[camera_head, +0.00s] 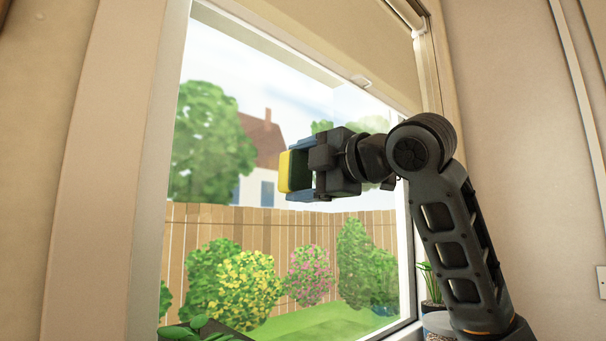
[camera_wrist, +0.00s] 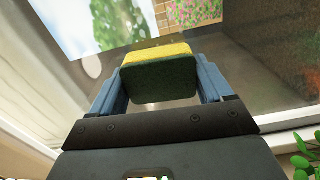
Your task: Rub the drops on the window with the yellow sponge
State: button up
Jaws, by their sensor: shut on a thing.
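The yellow sponge (camera_head: 285,172) has a dark green backing and is held between the blue fingers of my gripper (camera_head: 299,172). In the wrist view the sponge (camera_wrist: 158,78) sits between both fingers of the gripper (camera_wrist: 158,88), green side toward the camera. My gripper is shut on it, with the yellow side facing left in the head view. The window (camera_head: 225,215) stands behind the gripper, and I cannot tell whether the sponge touches the glass. I cannot make out any drops on the glass.
A rolled-down blind (camera_head: 335,40) covers the window's top. The left window frame (camera_head: 150,190) and right wall (camera_head: 520,150) bound the opening. A potted plant (camera_head: 432,290) stands at the lower right and green leaves (camera_head: 195,330) at the lower left.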

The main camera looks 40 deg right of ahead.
jog(key=d, duration=1.5)
jog(key=shift+d+r+p, duration=0.2)
jog(key=shift+d+p, duration=0.1)
jog(key=shift+p, duration=0.1)
dwell(0.9)
jog(key=s, duration=0.6)
jog(key=shift+a+b, duration=0.15)
jog(key=shift+b, duration=0.3)
jog(key=s, duration=0.3)
dwell(0.5)
dwell(0.3)
